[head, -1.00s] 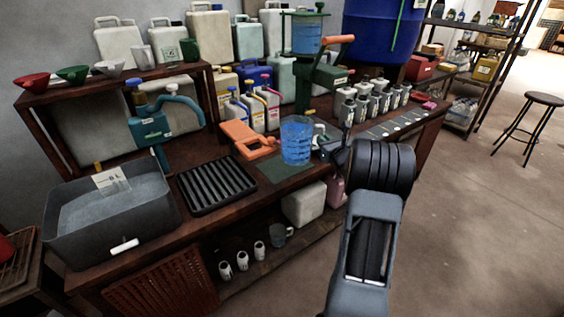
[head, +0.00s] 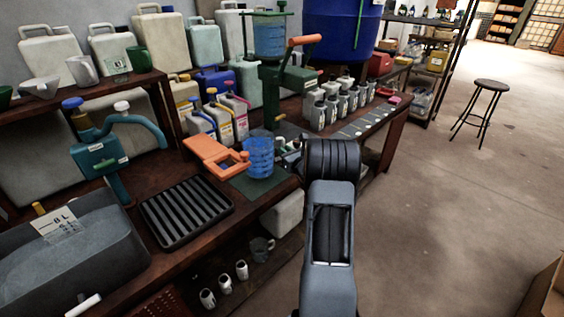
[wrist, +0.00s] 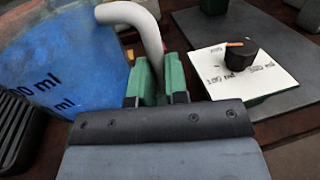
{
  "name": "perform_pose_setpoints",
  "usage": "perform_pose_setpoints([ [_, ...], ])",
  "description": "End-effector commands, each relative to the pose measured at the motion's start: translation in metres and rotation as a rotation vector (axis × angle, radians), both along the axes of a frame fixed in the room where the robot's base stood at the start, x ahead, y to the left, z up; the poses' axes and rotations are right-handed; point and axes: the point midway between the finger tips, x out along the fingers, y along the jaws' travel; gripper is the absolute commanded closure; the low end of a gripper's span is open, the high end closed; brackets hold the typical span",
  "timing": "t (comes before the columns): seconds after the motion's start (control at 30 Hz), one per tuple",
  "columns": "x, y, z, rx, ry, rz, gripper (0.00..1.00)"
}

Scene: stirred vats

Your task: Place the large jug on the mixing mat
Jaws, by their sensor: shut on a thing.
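The large jug (head: 259,158) is clear blue, with "ml" markings that show in the wrist view (wrist: 62,75). It looks upright over the dark green mixing mat (head: 243,189). I cannot tell whether its base touches the mat. My gripper (wrist: 160,75) has green fingertips, shut on the jug's pale curved handle (wrist: 135,15). In the head view my arm comes from the front right, and the fingertips are largely hidden. The jug's base is outside the wrist view.
An orange clamp-like tool (head: 215,156) lies just left of the jug. A black ribbed tray (head: 185,212) and a grey basin (head: 75,260) are further left. Small grey bottles (head: 318,113) stand behind right.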

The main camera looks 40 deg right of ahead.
Motion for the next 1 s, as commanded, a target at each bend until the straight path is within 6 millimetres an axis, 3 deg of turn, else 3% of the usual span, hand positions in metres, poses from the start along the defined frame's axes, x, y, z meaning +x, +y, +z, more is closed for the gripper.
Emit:
perform_pose_setpoints([
  [0.33, 0.001, 0.002, -0.035, 0.001, -0.001, 0.004, 1.0],
  [0.77, 0.002, 0.003, -0.04, -0.001, -0.003, 0.005, 1.0],
  [0.8, 0.001, 0.003, -0.041, -0.001, 0.0, 0.005, 0.84],
  [1.0, 0.001, 0.003, -0.04, -0.001, 0.0, 0.005, 0.65],
])
